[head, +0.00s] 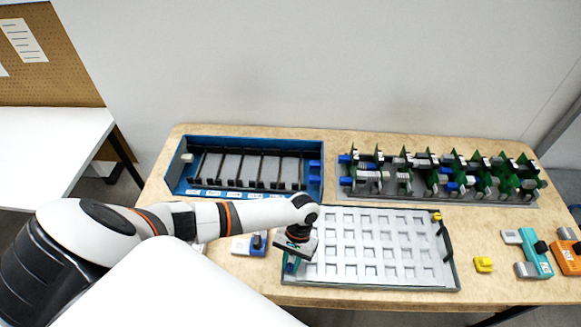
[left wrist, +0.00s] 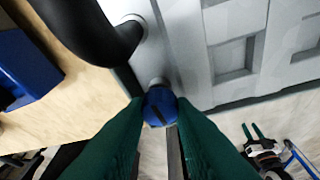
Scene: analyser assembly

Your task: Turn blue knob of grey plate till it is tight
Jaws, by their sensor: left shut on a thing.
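The grey plate (head: 388,275) lies on the table at front centre, a flat panel with rows of square recesses. A corner of it also shows in the left wrist view (left wrist: 200,60). The blue knob (left wrist: 160,104) is at the plate's corner, with a dark slot across its face. My left gripper (head: 291,264) is over the plate's front left corner. Its green fingers (left wrist: 160,118) are shut on the blue knob, one on each side. In the head view the gripper hides the knob. My right gripper is not in view.
A black handle (left wrist: 112,40) stands beside the knob; another (head: 446,240) is on the plate's right side. A blue tray (head: 180,165) and a rack of green boards (head: 440,200) stand behind. A yellow block (head: 483,264), a teal part (head: 537,258) and a blue part (head: 245,246) lie nearby.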

